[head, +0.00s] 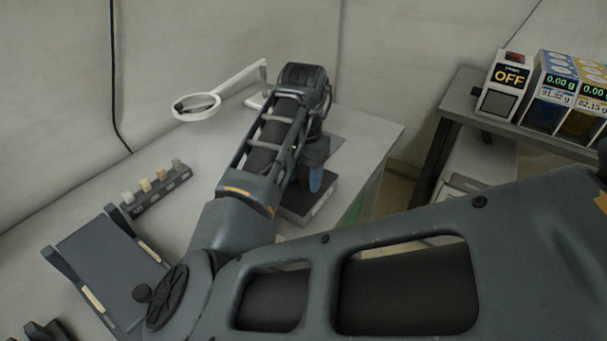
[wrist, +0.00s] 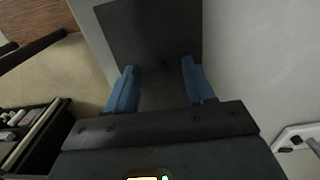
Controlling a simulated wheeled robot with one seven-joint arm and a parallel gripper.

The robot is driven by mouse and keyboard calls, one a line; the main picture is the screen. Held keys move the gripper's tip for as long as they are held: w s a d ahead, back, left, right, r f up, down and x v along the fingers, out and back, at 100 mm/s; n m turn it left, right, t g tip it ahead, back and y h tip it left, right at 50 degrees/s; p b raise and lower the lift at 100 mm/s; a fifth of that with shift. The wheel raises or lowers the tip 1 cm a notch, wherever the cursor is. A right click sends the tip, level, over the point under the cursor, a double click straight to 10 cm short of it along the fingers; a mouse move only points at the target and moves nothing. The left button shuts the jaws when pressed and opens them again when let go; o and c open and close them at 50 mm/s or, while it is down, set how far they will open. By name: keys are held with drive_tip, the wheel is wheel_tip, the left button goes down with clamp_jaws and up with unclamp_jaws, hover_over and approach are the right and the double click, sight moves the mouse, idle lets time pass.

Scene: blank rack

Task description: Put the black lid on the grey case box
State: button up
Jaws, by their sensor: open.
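The grey case box (head: 295,214) stands near the table's right edge in the head view, partly hidden by my arm. My gripper (head: 316,184) is by its far side; only one blue finger shows clearly there. In the wrist view both blue fingers of my gripper (wrist: 161,88) are apart, with nothing visibly held between them. A dark square surface (wrist: 150,32) lies just beyond the fingertips. I cannot tell whether it is the black lid or the box's dark inside. A flat dark patch (head: 335,147) shows on the table behind the gripper, partly hidden.
A magnifier lamp (head: 197,107) stands behind the arm at left. A small rack with blocks (head: 157,189) and a dark grey stand (head: 108,262) are on the table's left. A side bench holds a device reading OFF (head: 504,85) and dispensers (head: 567,98).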

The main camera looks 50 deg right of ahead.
sight(304, 178)
wheel_tip(304, 178, up, 8)
drive_tip(key=shift+f, duration=0.15)
idle(0.3)
idle(0.4)
